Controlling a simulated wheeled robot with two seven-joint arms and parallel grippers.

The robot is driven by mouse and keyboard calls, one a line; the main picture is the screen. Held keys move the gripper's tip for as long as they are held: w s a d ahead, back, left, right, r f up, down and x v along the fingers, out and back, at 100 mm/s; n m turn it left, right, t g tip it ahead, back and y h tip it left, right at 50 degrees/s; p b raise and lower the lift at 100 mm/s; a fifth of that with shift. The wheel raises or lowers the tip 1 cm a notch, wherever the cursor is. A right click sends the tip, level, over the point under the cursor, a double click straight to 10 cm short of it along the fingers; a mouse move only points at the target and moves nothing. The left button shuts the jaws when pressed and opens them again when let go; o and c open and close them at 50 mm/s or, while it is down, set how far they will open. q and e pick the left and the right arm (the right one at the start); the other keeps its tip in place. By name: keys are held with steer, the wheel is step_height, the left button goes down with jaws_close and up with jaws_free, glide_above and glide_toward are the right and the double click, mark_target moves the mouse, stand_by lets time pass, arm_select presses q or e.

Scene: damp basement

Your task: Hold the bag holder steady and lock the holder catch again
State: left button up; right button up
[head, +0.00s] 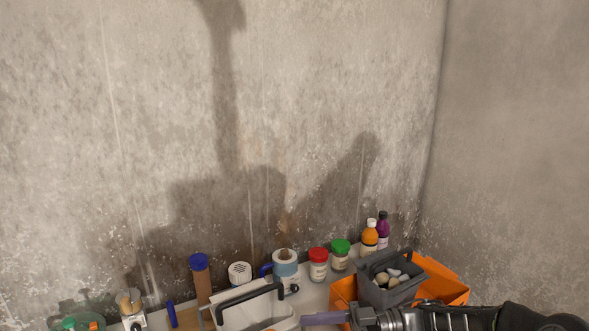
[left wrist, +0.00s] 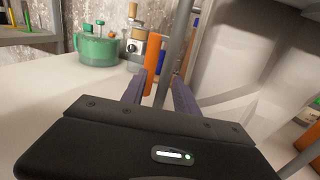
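In the left wrist view a grey post (left wrist: 177,50), seemingly part of the holder, stands between the fingers of my left gripper (left wrist: 160,88). A gap shows between the left finger and the post, so the fingers look open around it. My right gripper (head: 322,319) reaches in from the right beside the bag; only one purplish finger shows clearly. I cannot make out the catch.
An orange bin (head: 452,284) with a grey basket (head: 385,297) of stones stands behind my right arm. Jars with red (head: 318,268) and green lids (head: 340,258) and bottles (head: 370,237) line the wall. A green pot (left wrist: 97,48) stands on the white counter (left wrist: 45,95).

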arm_select(q)
steer(key=v, duration=1.2)
